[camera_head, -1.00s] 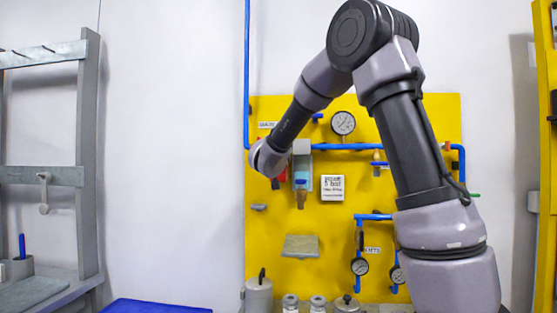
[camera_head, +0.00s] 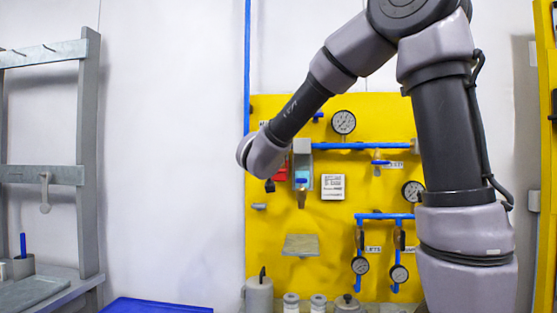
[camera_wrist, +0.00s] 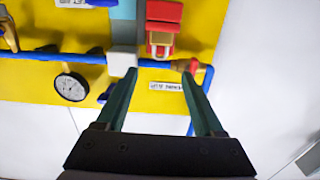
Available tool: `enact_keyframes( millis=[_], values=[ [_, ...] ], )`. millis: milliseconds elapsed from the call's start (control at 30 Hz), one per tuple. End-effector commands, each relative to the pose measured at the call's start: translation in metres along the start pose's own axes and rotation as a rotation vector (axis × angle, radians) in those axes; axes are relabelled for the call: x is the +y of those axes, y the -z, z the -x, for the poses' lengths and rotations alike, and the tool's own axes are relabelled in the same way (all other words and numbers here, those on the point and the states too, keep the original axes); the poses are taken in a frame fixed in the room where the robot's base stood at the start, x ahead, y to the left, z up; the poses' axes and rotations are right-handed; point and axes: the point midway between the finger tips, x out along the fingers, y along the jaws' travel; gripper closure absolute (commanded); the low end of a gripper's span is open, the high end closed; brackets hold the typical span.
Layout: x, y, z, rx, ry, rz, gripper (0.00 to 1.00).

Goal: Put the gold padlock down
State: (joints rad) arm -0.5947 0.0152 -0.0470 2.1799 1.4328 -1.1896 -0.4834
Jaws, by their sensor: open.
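The gold padlock (camera_wrist: 160,42) shows small in the wrist view, at a red fitting (camera_wrist: 163,12) on the yellow panel. It looks attached there, but how it is held is hard to tell. My gripper (camera_wrist: 159,74) is open with nothing between its fingers. The fingertips point toward the padlock and appear apart from it. In the head view the red fitting (camera_head: 281,174) is partly behind my wrist, and I cannot make out the padlock or the fingers there.
The yellow panel (camera_head: 390,130) carries blue pipes (camera_head: 350,146), gauges (camera_head: 343,122) and a small grey shelf (camera_head: 300,245). Canisters (camera_head: 259,295) stand below it. A grey rack (camera_head: 90,150) is at left, and a blue surface (camera_head: 155,306) lies at bottom centre-left.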

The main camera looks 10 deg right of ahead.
Motion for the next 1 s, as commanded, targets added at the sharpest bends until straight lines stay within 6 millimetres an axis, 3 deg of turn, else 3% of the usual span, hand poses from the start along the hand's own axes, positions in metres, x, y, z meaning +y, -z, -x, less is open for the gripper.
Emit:
enact_keyframes(
  millis=[233, 367, 567, 800, 1000],
  values=[
    [0.014, 0.013, 0.01, -0.066, 0.144, -0.137, 0.3],
    [0.029, 0.017, 0.033, -0.185, 0.308, -0.244, 0.3],
    [0.066, -0.009, 0.1, -0.464, 0.459, -0.306, 0.3],
    [0.137, -0.07, 0.197, -0.84, 0.379, -0.298, 0.3],
    [0.174, -0.099, 0.243, -1.005, 0.259, -0.301, 0.3]
  ],
)
